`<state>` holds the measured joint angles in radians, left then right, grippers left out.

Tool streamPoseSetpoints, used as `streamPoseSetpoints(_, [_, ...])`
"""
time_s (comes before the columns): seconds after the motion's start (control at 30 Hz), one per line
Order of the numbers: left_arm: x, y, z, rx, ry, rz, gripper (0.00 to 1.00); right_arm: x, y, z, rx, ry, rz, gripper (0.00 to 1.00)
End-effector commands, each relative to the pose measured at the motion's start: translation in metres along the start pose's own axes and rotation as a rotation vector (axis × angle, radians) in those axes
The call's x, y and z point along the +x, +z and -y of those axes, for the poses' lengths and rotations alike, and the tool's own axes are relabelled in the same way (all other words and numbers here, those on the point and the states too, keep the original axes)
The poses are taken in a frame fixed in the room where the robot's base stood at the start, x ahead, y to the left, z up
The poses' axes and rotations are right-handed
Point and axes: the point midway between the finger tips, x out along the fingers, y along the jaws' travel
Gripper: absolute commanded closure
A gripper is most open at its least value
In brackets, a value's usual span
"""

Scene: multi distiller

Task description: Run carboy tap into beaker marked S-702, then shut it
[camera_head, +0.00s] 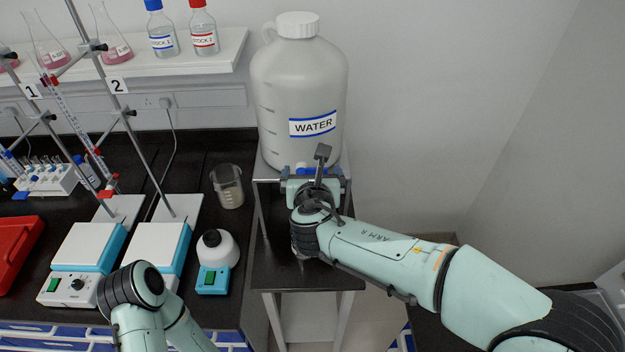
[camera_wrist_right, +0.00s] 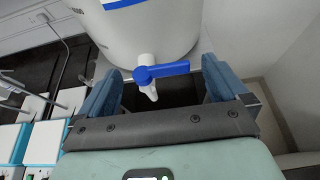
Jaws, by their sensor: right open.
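The white carboy (camera_head: 298,95) labelled WATER stands on a raised stand. Its tap has a blue lever (camera_wrist_right: 165,71) and a white spout (camera_wrist_right: 148,90); in the wrist view the lever lies crosswise, pointing right. A little blue of the tap shows in the head view (camera_head: 304,170). My right gripper (camera_head: 316,180) is open in front of the tap, with the lever between its two fingers in the wrist view (camera_wrist_right: 163,72), apparently untouched. A beaker (camera_head: 228,187) stands on the bench left of the stand; its marking is unreadable. My left gripper is out of view.
The stand's lower shelf (camera_head: 278,272) lies under the tap, partly hidden by my right arm; a greyish object there is mostly covered. Hotplates (camera_head: 155,247), clamp stands, burettes, a small blue-and-white device (camera_head: 213,280) and a red tray (camera_head: 18,255) crowd the left bench.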

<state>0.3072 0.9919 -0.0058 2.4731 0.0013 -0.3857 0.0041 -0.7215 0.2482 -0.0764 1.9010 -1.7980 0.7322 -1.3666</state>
Motion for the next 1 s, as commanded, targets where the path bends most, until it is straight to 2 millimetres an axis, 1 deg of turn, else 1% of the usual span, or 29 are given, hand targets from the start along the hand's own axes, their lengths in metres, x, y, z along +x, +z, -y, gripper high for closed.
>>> streamPoseSetpoints(0.1, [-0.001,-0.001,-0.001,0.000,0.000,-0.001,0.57,0.006,0.000,0.000,0.001,0.000,0.000,0.00])
streamPoseSetpoints(0.37, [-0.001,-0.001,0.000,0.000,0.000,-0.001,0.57,0.007,0.000,0.000,0.001,0.001,0.000,0.00])
streamPoseSetpoints(0.4, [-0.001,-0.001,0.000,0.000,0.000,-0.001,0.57,0.007,0.000,0.000,0.001,0.001,-0.001,0.06])
streamPoseSetpoints(0.47, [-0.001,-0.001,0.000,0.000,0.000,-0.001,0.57,0.007,0.000,0.000,0.001,0.001,-0.001,0.26])
streamPoseSetpoints(0.5, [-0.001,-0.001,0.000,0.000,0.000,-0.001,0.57,0.007,0.000,0.000,0.001,0.000,-0.001,0.39])
streamPoseSetpoints(0.53, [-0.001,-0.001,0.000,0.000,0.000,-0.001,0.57,0.007,0.000,0.000,0.001,0.000,-0.001,0.49])
streamPoseSetpoints(0.57, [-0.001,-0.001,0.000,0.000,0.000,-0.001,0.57,0.007,0.000,0.000,0.001,0.000,-0.001,0.54])
streamPoseSetpoints(0.8, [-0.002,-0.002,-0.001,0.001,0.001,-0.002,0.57,0.007,0.000,-0.001,0.007,-0.018,-0.001,0.54])
streamPoseSetpoints(0.87, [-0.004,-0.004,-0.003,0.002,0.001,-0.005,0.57,0.006,0.000,-0.004,0.021,-0.055,-0.001,0.54])
streamPoseSetpoints(1.0, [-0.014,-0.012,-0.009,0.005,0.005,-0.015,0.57,0.003,0.001,-0.008,0.074,-0.190,0.001,0.54])
